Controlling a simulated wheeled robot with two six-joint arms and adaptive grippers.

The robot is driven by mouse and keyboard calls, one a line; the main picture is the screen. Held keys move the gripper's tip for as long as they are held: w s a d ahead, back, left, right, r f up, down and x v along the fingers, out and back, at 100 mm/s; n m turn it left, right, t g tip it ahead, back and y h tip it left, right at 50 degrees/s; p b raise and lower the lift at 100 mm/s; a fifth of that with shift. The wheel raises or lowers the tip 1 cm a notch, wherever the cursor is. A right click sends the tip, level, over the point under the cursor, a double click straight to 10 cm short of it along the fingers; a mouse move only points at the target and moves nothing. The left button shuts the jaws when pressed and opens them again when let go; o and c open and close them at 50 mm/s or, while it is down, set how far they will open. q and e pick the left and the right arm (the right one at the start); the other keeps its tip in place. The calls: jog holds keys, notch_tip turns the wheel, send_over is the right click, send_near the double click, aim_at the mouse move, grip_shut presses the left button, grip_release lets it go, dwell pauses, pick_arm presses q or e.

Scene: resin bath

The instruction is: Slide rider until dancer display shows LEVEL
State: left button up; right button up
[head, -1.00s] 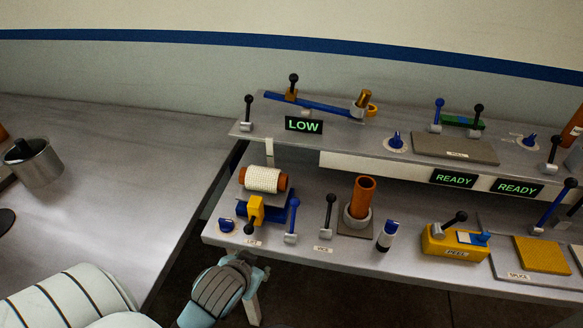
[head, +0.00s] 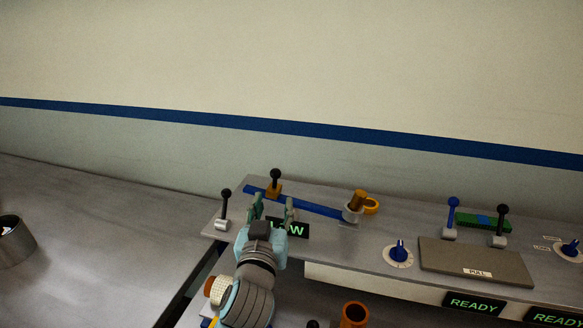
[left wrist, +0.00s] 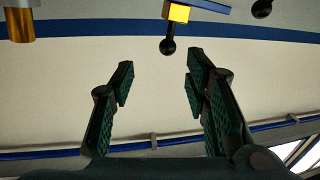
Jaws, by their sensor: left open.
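The rider, an orange block (head: 273,191) with a black ball knob (head: 275,174) on top, sits near the left end of the sloping blue bar (head: 318,207). The dancer display (head: 301,229) has green letters and is partly covered by my gripper; the visible part fits LOW. My left gripper (head: 273,207) is open and empty, just in front of the rider, fingers pointing at it. In the left wrist view, the rider (left wrist: 178,13) and its knob (left wrist: 168,46) appear beyond the gap between the open fingertips (left wrist: 159,68), not touching. My right gripper is out of view.
A black-knobbed lever (head: 225,209) stands left of the bar. A grey pivot with an orange cylinder (head: 358,201) holds the bar's right end. A blue dial (head: 399,252), a grey plate (head: 475,263) and two more levers are to the right. The white roll (head: 224,290) is below.

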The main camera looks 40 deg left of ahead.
aim_at(275, 177)
pick_arm(q)
jog(key=shift+y, duration=0.3)
jog(key=w+a, duration=0.2)
jog(key=w+a+r, duration=0.1)
jog(key=a, duration=0.1)
jog(key=shift+w+a+r+p, duration=0.2)
jog(key=shift+w+a+p, duration=0.1)
jog(key=shift+w, duration=0.1)
jog(key=x, duration=0.4)
jog(key=d+f+x, duration=0.1)
jog(key=x, duration=0.1)
jog(key=shift+w+a, duration=0.15)
jog(key=shift+w, duration=0.25)
jog(key=shift+w+a, duration=0.1)
jog(key=shift+w, duration=0.25)
jog(key=shift+s+r, duration=0.2)
jog(key=shift+s, duration=0.15)
jog(key=shift+c, duration=1.3)
jog(key=shift+w+f, duration=0.1)
grip_shut()
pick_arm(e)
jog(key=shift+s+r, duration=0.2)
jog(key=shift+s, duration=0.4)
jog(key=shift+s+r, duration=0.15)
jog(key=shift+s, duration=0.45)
